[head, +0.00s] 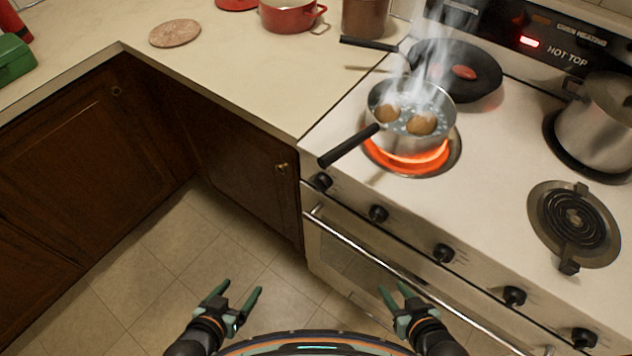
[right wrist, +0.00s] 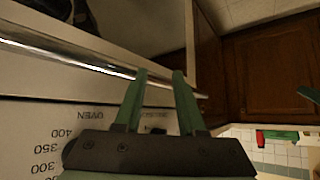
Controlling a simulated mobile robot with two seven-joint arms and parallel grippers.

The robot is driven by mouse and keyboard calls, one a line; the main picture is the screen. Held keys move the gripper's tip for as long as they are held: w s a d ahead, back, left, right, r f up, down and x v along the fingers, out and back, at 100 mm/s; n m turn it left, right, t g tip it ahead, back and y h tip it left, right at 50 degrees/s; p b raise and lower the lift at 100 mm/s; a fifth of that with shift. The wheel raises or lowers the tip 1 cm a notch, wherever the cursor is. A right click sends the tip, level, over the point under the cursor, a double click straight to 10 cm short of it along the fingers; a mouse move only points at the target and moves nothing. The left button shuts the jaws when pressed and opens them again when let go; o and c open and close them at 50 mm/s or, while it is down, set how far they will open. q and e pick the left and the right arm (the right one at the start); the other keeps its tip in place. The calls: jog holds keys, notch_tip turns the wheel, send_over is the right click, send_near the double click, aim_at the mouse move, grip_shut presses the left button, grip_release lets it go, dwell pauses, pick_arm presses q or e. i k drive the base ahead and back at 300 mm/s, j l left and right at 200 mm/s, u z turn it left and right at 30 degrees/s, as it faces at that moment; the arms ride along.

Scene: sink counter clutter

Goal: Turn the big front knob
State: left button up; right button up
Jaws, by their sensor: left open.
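Several black knobs line the stove's front panel in the head view: a far-left knob (head: 320,181), a second knob (head: 378,213), a middle knob (head: 444,252), a fourth knob (head: 514,296) and a far-right knob (head: 584,338). I cannot tell which is the big one. My left gripper (head: 238,294) is open and empty over the floor, left of the stove. My right gripper (head: 394,294) is open in front of the oven door, apart from the knobs. Its two fingers (right wrist: 160,78) also show spread in the right wrist view.
A steaming pot (head: 410,110) sits on a glowing burner, its black handle (head: 348,146) reaching past the stove's front left. The oven door handle (head: 385,272) runs below the knobs. A black pan (head: 470,72) and a large pot (head: 595,125) stand behind. Tiled floor (head: 150,270) is clear.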

aim_at(323, 180)
jog(key=k+j, duration=0.35)
jog(key=i+j, duration=0.1)
jog(key=j, duration=0.7)
jog(key=i+j+z, duration=0.15)
jog(key=j, duration=0.65)
jog(key=k, duration=0.05)
